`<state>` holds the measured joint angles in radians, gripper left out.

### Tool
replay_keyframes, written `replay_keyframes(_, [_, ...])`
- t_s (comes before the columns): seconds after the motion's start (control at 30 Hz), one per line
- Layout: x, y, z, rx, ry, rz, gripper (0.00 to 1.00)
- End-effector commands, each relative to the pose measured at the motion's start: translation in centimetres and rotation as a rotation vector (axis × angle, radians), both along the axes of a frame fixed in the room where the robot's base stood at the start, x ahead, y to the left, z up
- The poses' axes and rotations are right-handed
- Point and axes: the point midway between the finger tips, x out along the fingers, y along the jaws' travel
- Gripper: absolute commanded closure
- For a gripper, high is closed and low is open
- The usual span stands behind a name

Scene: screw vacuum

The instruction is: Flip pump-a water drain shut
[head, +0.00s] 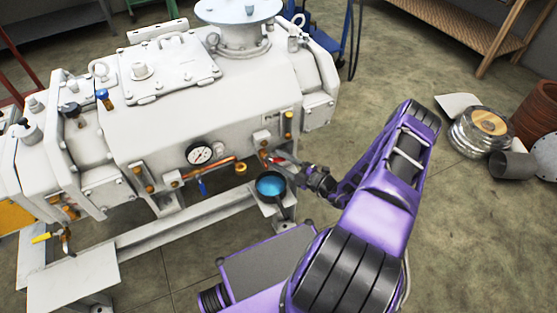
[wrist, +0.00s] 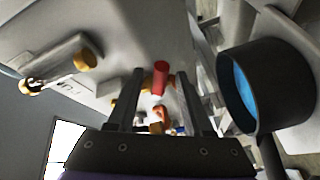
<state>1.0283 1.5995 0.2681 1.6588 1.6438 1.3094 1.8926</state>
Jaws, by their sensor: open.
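The white pump (head: 225,105) fills the left and middle of the head view. A red-handled valve (head: 273,159) sits low on its right side, above a dark pan with blue liquid (head: 270,186); it looks like the water drain. In the wrist view the red handle (wrist: 160,78) stands between my two fingers, with brass fittings (wrist: 158,113) behind it. My gripper (wrist: 159,85) is open around the handle, with a gap visible on both sides. In the head view my gripper (head: 290,164) hides part of the valve.
The pan (wrist: 238,85) is close to the right finger in the wrist view. A gauge (head: 199,154), a blue-handled valve (head: 202,187) and a yellow-handled valve (head: 44,238) are on the pump's front.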

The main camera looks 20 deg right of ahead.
Motion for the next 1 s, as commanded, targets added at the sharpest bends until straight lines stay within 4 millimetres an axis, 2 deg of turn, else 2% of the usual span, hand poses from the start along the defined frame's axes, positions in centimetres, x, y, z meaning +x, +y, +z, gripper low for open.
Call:
replay_keyframes(0.13, [0.80,0.46,0.02,0.001,-0.001,0.000,0.49])
replay_keyframes(0.4, [0.92,0.49,0.03,0.000,-0.001,0.000,0.49])
replay_keyframes(0.47, [0.91,0.49,0.03,0.000,-0.001,0.000,0.58])
replay_keyframes(0.7, [0.90,0.48,0.04,0.000,-0.001,0.000,1.00])
replay_keyframes(1.0, [0.88,0.47,0.04,0.000,-0.001,0.000,1.00])
